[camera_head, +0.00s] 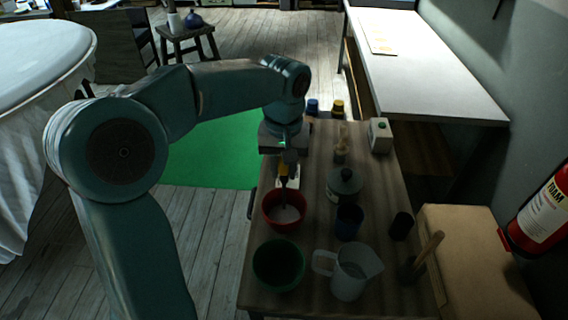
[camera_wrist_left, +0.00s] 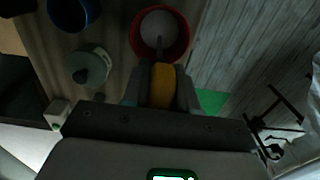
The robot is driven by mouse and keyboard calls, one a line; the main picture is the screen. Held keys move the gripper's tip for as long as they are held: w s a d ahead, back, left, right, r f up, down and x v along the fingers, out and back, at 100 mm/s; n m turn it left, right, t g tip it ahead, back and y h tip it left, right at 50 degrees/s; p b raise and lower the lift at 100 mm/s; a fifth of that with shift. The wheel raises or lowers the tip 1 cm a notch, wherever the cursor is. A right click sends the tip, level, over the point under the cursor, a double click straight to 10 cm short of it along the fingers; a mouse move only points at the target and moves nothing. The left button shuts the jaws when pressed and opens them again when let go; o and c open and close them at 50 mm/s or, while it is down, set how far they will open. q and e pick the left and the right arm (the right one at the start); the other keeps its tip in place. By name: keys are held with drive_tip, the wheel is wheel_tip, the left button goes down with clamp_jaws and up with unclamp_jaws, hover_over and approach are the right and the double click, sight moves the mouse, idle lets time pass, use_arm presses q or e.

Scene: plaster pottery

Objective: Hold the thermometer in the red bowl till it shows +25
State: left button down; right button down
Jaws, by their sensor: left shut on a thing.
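The red bowl (camera_head: 270,223) stands on the wooden table with pale contents (camera_head: 287,214) in it. My left gripper (camera_head: 284,172) is above the bowl's far rim, shut on the thermometer (camera_head: 283,170), which has a yellow body and a thin dark probe. The probe points down into the bowl; I cannot tell how deep its tip is. In the left wrist view the yellow thermometer body (camera_wrist_left: 163,86) sits between the fingers, and its probe reaches over the red bowl (camera_wrist_left: 186,36). No thermometer reading is legible. My right gripper is not in view.
A green bowl (camera_head: 279,265) stands nearer than the red one. A white jug (camera_head: 351,273), blue cup (camera_head: 349,221), grey-green lidded pot (camera_head: 345,186) and dark cup (camera_head: 401,226) stand to the right. A white box (camera_head: 380,135) is at the back.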

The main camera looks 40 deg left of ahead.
sight(284, 182)
use_arm(q)
drive_tip(key=shift+w+f, duration=0.1)
drive_tip(key=shift+f, duration=0.55)
wheel_tip(284, 182, down, 2)
drive_tip(key=shift+f+b, duration=0.1)
drive_tip(key=shift+b, duration=1)
drive_tip(key=shift+f+b, duration=0.45)
drive_tip(key=shift+f, duration=0.2)
idle(5.5)
